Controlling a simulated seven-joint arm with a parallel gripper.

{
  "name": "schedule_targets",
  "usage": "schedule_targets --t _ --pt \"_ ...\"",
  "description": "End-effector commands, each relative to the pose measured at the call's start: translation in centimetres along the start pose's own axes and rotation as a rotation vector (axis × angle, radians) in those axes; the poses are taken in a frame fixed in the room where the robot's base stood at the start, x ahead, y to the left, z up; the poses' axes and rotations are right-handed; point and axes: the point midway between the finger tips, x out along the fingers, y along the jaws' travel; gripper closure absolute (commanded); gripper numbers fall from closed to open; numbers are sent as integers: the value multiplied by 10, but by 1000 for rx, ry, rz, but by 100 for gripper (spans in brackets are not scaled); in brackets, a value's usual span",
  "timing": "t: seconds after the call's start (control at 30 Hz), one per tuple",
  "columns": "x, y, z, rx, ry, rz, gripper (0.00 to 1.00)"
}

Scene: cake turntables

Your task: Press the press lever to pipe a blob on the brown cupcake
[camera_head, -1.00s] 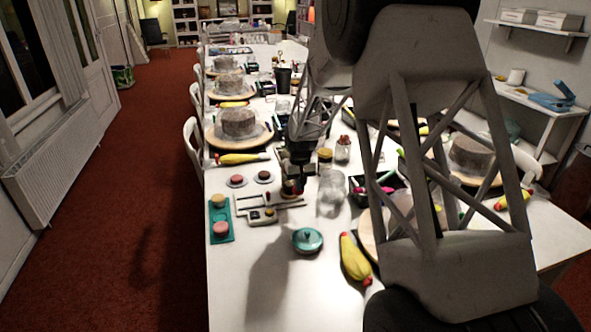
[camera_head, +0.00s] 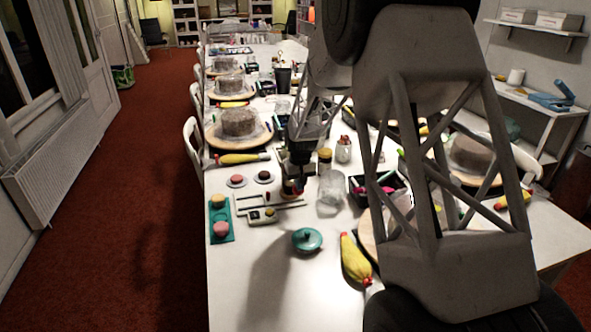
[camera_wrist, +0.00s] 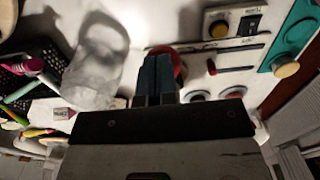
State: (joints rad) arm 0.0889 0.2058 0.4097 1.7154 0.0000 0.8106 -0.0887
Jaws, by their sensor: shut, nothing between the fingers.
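My gripper (camera_head: 297,187) points down over the table with its fingers together and empty. In the wrist view, its blue fingers (camera_wrist: 156,78) overlap a round red knob (camera_wrist: 180,66), which seems to belong to the press lever. The knob (camera_head: 290,189) is partly hidden by my gripper in the head view; contact cannot be told. A thin dark bar (camera_head: 268,207) runs left from beside it. Two small cupcakes sit on saucers just left of my gripper: a pinkish one (camera_head: 237,179) and a darker, brownish one (camera_head: 263,175).
A small unit with a yellow button (camera_head: 269,212) and a teal tray (camera_head: 221,230) lie to the left. A clear jar (camera_head: 331,192) stands close right of my gripper. A teal lidded pot (camera_head: 307,240) and a yellow piping bag (camera_head: 354,260) are nearer. The front-left tabletop is clear.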

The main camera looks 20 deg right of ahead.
Motion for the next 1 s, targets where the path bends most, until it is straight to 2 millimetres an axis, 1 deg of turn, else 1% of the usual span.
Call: schedule_targets --t 0.13,0.27,1.0 --pt "-1 0 0 0 0 0 100" --pt "-7 0 0 0 0 0 100" --pt "-78 0 0 0 0 0 100"
